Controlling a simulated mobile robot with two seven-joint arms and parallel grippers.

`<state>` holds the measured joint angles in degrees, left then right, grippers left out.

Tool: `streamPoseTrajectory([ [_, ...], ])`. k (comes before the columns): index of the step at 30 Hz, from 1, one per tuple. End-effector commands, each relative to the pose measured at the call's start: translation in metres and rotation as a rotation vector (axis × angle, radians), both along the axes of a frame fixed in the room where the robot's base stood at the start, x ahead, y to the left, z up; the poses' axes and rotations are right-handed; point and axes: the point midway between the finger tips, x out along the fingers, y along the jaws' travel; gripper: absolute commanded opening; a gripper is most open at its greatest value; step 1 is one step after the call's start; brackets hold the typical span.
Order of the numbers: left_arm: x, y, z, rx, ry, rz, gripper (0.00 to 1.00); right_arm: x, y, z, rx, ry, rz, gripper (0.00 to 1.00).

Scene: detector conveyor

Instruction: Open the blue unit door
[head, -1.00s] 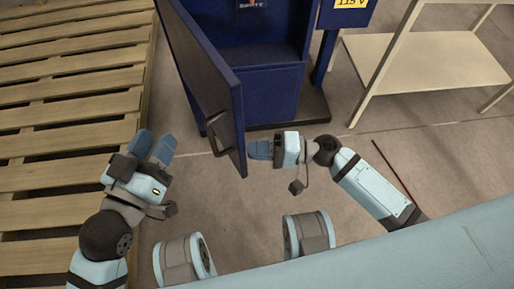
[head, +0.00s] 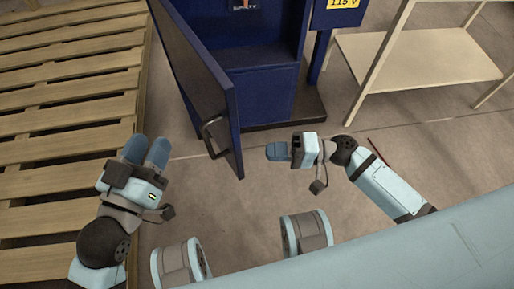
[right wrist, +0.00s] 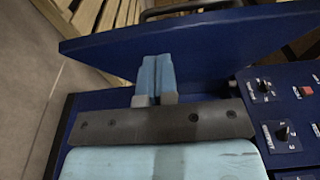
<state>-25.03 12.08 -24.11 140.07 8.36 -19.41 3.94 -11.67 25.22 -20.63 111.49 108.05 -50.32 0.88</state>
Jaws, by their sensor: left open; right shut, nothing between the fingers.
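The blue unit (head: 265,92) stands at the top middle of the head view, its inside showing. Its blue door (head: 197,84) stands swung out toward me, with a dark handle (head: 214,134) on its left face. My right gripper (head: 268,151) is shut and empty, just right of the door's near edge and apart from it. In the right wrist view its fingers (right wrist: 155,78) are together in front of the door panel (right wrist: 215,45). My left gripper (head: 146,150) is open and empty, left of the door and apart from the handle.
A slatted wooden pallet (head: 60,110) fills the left side. A pale shelf table (head: 430,60) stands at the right. A control panel (right wrist: 285,110) with knobs shows in the right wrist view. Grey floor (head: 260,200) lies clear before the unit.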

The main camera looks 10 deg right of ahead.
Motion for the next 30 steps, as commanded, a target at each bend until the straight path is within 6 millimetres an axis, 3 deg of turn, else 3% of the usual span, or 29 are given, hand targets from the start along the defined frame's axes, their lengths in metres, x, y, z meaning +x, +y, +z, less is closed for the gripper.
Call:
streamPoseTrajectory([
  [7, -0.002, 0.001, 0.011, -0.016, -0.031, 0.011, 0.43, -0.013, -0.055, 0.001, -0.002, 0.003, -0.001, 0.00],
  [15, 0.000, 0.001, 0.017, -0.027, -0.049, 0.020, 0.43, -0.018, -0.081, 0.003, -0.002, -0.001, 0.005, 0.00],
  [22, 0.005, 0.009, 0.015, 0.044, 0.041, 0.053, 0.43, -0.002, -0.057, 0.043, -0.086, -0.019, 0.133, 0.00],
  [30, 0.002, 0.031, -0.014, 0.197, 0.249, 0.112, 0.43, 0.023, -0.029, 0.095, -0.339, -0.037, 0.355, 0.00],
])
